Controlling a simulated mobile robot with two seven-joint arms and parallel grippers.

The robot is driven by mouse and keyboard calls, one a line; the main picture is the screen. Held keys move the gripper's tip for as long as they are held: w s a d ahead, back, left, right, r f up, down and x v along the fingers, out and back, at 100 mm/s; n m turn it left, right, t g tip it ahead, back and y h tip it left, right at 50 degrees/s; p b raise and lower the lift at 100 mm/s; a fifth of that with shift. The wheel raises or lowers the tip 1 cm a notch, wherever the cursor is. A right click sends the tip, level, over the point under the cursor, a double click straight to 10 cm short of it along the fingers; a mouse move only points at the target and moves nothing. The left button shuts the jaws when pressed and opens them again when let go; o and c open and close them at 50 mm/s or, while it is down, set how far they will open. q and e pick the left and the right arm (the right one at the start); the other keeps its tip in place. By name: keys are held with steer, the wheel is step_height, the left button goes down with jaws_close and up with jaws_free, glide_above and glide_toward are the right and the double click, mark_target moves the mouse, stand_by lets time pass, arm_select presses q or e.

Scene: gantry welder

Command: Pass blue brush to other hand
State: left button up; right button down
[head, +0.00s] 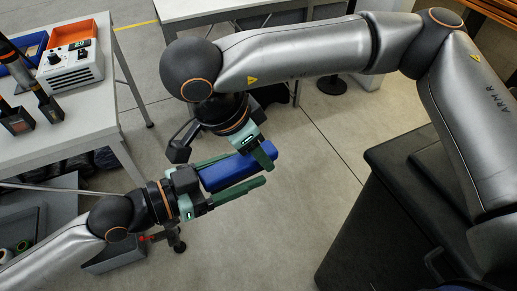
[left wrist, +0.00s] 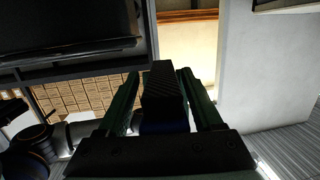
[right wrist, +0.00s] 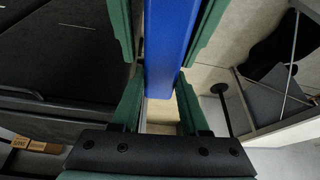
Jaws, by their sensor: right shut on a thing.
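The blue brush (head: 236,169) hangs in the air where my two grippers meet in the head view. My right gripper (head: 262,156) comes from above and is shut on it; in the right wrist view the blue body (right wrist: 170,45) runs up between the fingers (right wrist: 160,85). My left gripper (head: 238,172) comes from the left, with its fingers along both sides of the brush and a narrow gap showing. In the left wrist view a black part of the brush (left wrist: 163,85) stands between the open left fingers (left wrist: 158,85).
A white table (head: 75,125) with a control box (head: 72,62) and a blue bin (head: 30,50) stands at the left. Another table (head: 220,12) is at the back. A dark cabinet (head: 375,220) stands at the right. Open floor (head: 315,165) lies below the grippers.

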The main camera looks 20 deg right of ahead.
mark_target(203, 185)
arm_select(q)
steer(key=shift+o, duration=0.8)
steer(key=shift+a, duration=0.15)
steer(key=shift+v, duration=5.8)
steer(key=w+a+f+n+t+y, duration=0.1)
steer(key=w+f+n+t+y, duration=0.2)
steer(key=f, duration=0.5)
steer(key=w+f+n+t+y, duration=0.2)
steer(key=f+n, duration=0.2)
steer(key=f, duration=0.3)
steer(key=s+a+f+n+y, duration=0.3)
steer(key=s+a+f+y, duration=0.1)
steer(key=f, duration=0.5)
steer(key=s+a+f+n+y, duration=0.2)
steer(key=s+a+f+y, duration=0.2)
steer(key=f, duration=0.5)
steer(key=shift+s+a+n+y, duration=0.35)
steer(key=shift+s+a, duration=0.3)
steer(key=shift+a, duration=0.25)
